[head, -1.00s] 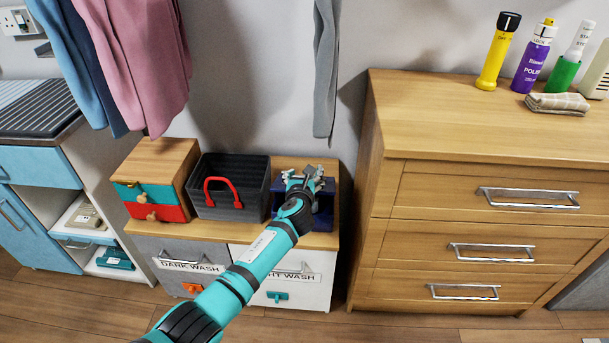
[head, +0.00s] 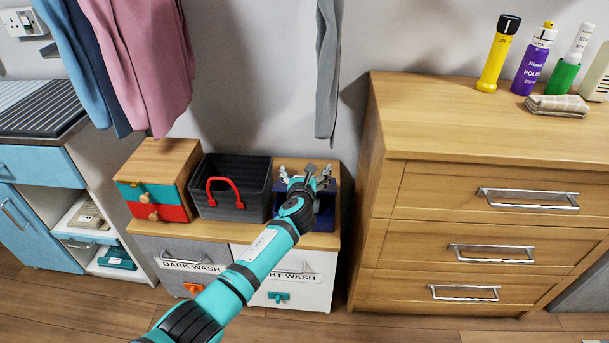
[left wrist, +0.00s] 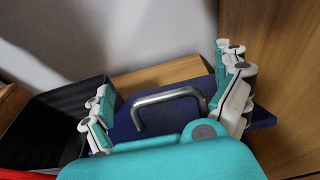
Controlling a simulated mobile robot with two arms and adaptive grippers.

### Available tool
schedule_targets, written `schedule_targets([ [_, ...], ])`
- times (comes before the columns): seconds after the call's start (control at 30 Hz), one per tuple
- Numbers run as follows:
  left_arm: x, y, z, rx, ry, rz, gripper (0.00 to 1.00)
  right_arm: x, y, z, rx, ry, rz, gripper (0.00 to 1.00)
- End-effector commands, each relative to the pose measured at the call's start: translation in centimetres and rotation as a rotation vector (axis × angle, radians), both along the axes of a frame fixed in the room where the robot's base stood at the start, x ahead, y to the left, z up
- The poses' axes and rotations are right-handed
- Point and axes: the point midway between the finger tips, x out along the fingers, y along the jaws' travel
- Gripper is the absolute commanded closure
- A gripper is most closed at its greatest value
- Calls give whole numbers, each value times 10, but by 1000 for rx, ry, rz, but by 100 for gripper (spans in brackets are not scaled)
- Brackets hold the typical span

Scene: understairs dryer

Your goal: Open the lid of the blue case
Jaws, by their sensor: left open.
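The dark blue case (head: 325,215) stands on the right part of the low wooden-topped unit, mostly hidden behind my left gripper in the head view. In the left wrist view its blue surface (left wrist: 122,128) carries a silver bar handle (left wrist: 168,96), and the lid looks shut. My left gripper (head: 307,177) is right over the case with its fingers apart. In the left wrist view the open fingers (left wrist: 163,80) are on either side of the handle, and nothing is held. I cannot tell whether they touch the case. My right gripper is not in view.
A black basket with a red handle (head: 232,190) stands close to the left of the case, and a small wooden drawer box (head: 160,180) beyond it. A tall wooden dresser (head: 480,200) is close on the right. A grey cloth (head: 328,70) hangs above.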

Motion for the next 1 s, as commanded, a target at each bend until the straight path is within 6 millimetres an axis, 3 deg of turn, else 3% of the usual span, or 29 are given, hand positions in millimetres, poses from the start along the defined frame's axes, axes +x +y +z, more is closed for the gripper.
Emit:
schedule_targets([
  [0.27, -27, 1, 6, 0, -1, -1, 0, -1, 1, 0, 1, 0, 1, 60],
  [0.7, -103, 1, 26, 0, -1, -1, 0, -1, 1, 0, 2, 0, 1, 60],
  [1.0, -117, 0, 30, 1, -1, 0, 0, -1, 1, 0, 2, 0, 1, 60],
])
